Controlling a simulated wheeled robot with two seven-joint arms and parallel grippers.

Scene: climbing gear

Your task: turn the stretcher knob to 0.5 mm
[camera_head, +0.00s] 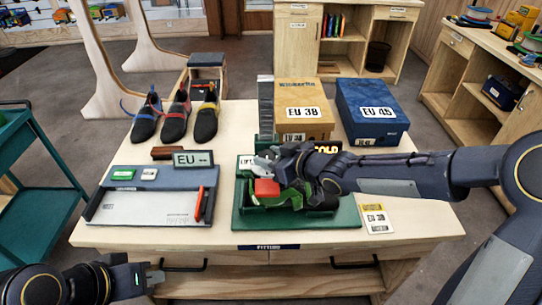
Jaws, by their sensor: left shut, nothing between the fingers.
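The stretcher, a green device on a dark green base (348,216), sits at the middle front of the table. A red part (267,188) and bright green parts (293,198) show on it; I cannot tell which of them is the knob, and no 0.5 mm mark is readable. My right gripper (266,163) reaches in from the right, just above and behind the red part. Its fingers are small and partly hidden, so contact and opening are unclear. My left gripper (155,276) is shut and empty at the lower left, in front of the table's front edge.
Three climbing shoes (175,121) stand at the back left. A foot-measuring tray (150,205) and an EU display (193,159) lie left of the stretcher. Boxes EU 38 (304,107) and EU 45 (371,111) stand behind. A label card (376,218) lies to the right.

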